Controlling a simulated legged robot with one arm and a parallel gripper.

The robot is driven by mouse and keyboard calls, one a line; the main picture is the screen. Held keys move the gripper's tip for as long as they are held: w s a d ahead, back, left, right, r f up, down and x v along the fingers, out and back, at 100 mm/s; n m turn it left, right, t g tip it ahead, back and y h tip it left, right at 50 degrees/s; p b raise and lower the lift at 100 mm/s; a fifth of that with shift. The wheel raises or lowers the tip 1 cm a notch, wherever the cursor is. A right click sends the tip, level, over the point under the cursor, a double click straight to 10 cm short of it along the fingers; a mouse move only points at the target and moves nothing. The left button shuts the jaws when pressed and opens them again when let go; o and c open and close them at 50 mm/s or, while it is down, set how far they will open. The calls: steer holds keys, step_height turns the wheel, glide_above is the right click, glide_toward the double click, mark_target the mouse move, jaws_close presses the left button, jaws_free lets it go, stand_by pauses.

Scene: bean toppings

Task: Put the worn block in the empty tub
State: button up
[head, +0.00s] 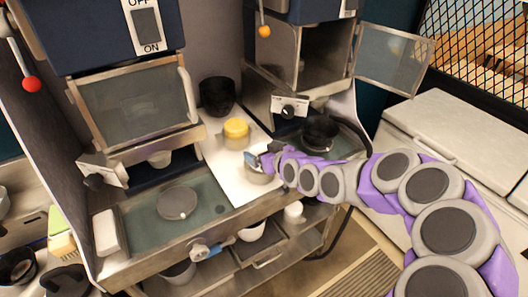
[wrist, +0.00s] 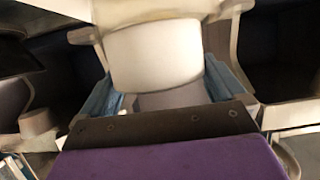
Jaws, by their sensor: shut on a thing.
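My gripper (head: 262,160) is above the pale counter between the two machines, at a small metal tub (head: 257,177). In the wrist view my gripper's (wrist: 158,98) two blue-grey fingers stand on either side of a pale, rounded thing (wrist: 155,55), and it is shut on it. I cannot tell whether this is the worn block, the tub or something else. A yellow-topped round container (head: 236,130) stands just behind the metal tub. The tub's inside is largely hidden by my gripper.
A white block (head: 106,232) lies at the left machine's left edge, and a yellow-green one (head: 61,236) lies lower left. A black pot (head: 217,95) stands behind. A dark bowl (head: 320,132) is under the right machine, whose glass door (head: 392,58) is open.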

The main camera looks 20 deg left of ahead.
steer(key=shift+d+r, duration=0.2)
steer(key=shift+d, duration=0.45)
steer(key=shift+d+r, duration=0.15)
steer(key=shift+d, duration=0.45)
steer(key=shift+a+f, duration=0.3)
steer(key=shift+a, duration=0.6)
steer(key=o, duration=1.1)
steer(key=shift+a, duration=0.15)
steer(key=shift+d+r, duration=0.2)
steer(key=shift+d, duration=0.5)
steer(key=p+v, duration=0.1)
steer(key=v, duration=1.5)
steer(key=shift+s+a+f+p, duration=0.1)
steer(key=shift+s+p, duration=0.3)
